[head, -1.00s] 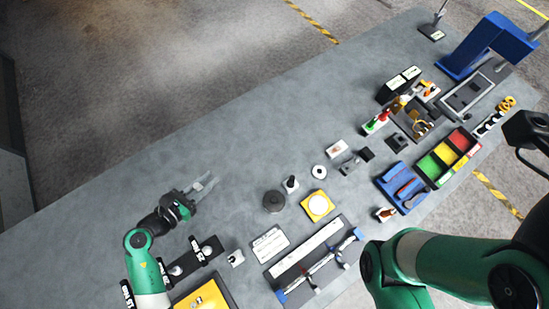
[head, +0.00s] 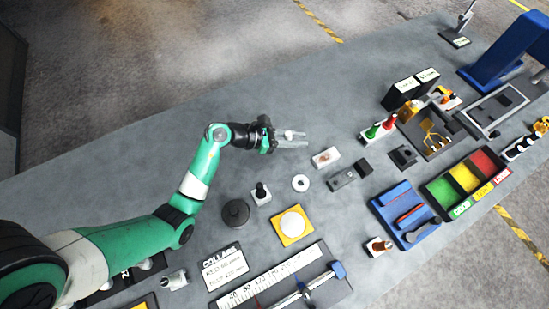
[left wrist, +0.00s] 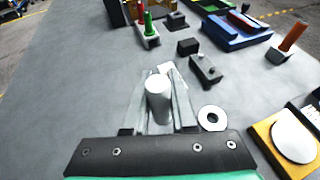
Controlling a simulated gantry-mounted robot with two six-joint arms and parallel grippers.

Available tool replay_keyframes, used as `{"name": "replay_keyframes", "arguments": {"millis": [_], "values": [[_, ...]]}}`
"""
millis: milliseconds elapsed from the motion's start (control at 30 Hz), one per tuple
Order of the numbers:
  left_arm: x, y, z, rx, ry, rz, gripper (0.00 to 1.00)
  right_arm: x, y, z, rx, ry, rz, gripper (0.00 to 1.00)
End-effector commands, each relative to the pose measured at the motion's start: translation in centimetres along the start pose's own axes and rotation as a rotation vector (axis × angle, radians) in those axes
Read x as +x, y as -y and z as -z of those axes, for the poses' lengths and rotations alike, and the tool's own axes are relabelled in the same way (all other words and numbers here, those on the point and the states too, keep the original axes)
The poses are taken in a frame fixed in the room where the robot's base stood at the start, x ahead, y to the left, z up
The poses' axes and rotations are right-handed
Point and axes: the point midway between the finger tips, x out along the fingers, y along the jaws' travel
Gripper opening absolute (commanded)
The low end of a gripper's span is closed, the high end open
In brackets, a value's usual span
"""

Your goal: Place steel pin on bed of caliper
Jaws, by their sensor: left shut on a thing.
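My left gripper (head: 302,140) is shut on a pale steel pin (head: 291,134), held above the bench. In the left wrist view, the pin (left wrist: 158,98) stands between the two fingers (left wrist: 160,95) with its round end toward the camera. What looks like the caliper lies at the bottom of the head view, with a white numbered scale (head: 270,280), a silver bar and a blue jaw (head: 338,270). It is well below and apart from the gripper in the picture. My right gripper is not in view.
A small white block (head: 326,157), a white ring (head: 300,183) and a dark grey block (head: 342,179) lie close to the gripper. A yellow plate with a white disc (head: 292,224) and a black disc (head: 236,213) lie nearer the caliper. The bench's upper left is clear.

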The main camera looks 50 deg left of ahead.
Motion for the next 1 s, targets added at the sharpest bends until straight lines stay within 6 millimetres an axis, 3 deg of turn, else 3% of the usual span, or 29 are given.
{"name": "replay_keyframes", "arguments": {"millis": [233,500,700,900,1000], "values": [[0.5,0.1,0.9,0.0,0.001,0.002,0.0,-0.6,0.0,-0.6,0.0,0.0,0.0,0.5],[2.5,0.0,5.9,-0.002,0.0,0.001,0.0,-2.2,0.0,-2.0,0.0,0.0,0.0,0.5],[2.8,0.0,6.5,0.0,0.001,0.002,0.0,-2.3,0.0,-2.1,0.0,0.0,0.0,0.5],[4.0,0.0,9.5,-0.002,-0.001,0.002,0.0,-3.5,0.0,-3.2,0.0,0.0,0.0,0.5],[4.2,0.0,9.9,0.0,0.001,0.001,0.0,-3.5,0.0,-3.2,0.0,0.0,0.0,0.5]]}}
